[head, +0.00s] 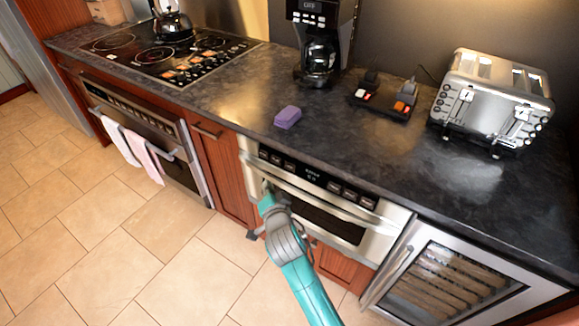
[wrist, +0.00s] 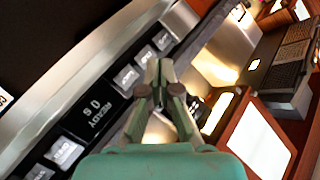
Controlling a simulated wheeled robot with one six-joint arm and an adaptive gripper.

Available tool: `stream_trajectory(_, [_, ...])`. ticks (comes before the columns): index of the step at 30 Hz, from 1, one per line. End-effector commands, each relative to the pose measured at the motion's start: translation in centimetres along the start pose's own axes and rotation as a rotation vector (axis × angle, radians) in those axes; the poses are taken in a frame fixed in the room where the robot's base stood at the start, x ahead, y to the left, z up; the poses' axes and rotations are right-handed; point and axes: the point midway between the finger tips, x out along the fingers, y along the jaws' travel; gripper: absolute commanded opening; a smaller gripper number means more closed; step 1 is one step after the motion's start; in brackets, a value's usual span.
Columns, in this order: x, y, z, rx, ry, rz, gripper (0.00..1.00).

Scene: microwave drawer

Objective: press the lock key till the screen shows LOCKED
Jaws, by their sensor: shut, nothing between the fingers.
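The microwave drawer (head: 330,205) is a steel front under the counter, with a black control strip along its top. Its small screen (head: 313,175) is in the middle of the strip; in the wrist view the screen (wrist: 92,115) reads READY and 0 S, turned in the picture. In the head view my gripper (head: 267,190) is by the drawer's left end, below the strip.
The drawer's bar handle (head: 340,213) runs across its front, close to my gripper. A purple sponge (head: 288,117) lies on the counter above. A wine cooler (head: 450,285) stands right, an oven with towels (head: 140,150) left. The tiled floor in front is clear.

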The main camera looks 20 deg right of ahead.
Motion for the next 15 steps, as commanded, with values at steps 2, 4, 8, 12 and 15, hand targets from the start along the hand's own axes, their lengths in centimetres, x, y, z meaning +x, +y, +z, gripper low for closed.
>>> stream_trajectory(2, [0.3,0.2,-0.2,0.001,0.001,0.001,0.0])
stream_trajectory(4, [0.6,0.5,-0.5,0.002,0.001,0.001,0.0])
stream_trajectory(8, [1.7,1.3,-1.3,0.002,0.002,0.003,0.0])
stream_trajectory(12, [2.9,2.2,-2.2,0.002,0.002,0.003,0.0])
stream_trajectory(15, [3.8,2.8,-2.9,0.001,0.002,0.002,0.0])
